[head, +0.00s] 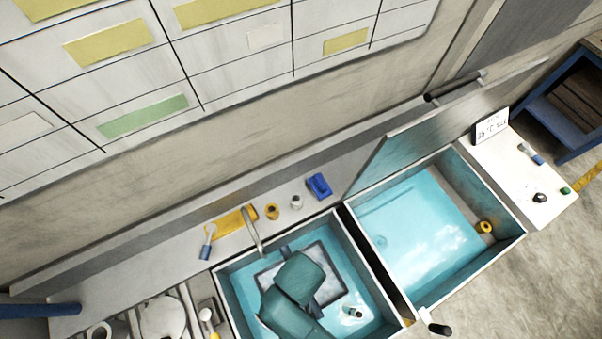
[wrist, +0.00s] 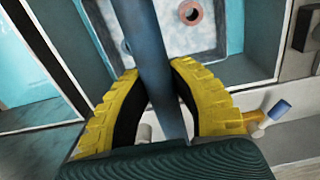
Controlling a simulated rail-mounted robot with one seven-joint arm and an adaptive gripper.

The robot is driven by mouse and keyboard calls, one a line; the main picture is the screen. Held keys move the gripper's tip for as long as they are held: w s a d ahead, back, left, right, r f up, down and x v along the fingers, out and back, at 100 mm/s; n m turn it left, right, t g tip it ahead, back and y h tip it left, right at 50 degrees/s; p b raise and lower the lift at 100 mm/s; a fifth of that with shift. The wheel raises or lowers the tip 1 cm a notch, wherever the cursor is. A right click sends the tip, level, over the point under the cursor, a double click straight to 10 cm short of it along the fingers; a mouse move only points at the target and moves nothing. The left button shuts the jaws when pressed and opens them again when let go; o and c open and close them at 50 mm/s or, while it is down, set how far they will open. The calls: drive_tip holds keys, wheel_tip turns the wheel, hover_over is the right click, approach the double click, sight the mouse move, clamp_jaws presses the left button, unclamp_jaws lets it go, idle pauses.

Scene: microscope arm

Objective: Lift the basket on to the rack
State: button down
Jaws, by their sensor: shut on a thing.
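In the wrist view, my gripper (wrist: 156,72) has its yellow, black-padded fingers closed around a blue-grey bar, which looks like the basket's handle (wrist: 148,35). Beyond it is the pale floor of the basket (wrist: 215,38), with a reddish ring (wrist: 190,12) there. In the head view, the square, dark-framed basket (head: 332,287) is in the left water basin (head: 230,290), partly covered by my teal arm. My gripper is hidden there. I cannot tell if the basket is clear of the basin floor. I cannot clearly identify the rack.
The right basin (head: 410,230) holds water and a yellow ring (head: 484,227), with a raised lid (head: 430,125) behind. A tap (head: 252,232), a blue object (head: 319,186) and small bottles line the back ledge. A small cylinder (head: 352,312) is in the left basin.

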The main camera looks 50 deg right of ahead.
drive_tip(key=shift+w+r+p, duration=0.1)
drive_tip(key=shift+r+p, duration=3.75)
wheel_tip(320, 180, up, 5)
drive_tip(key=shift+r, duration=0.1)
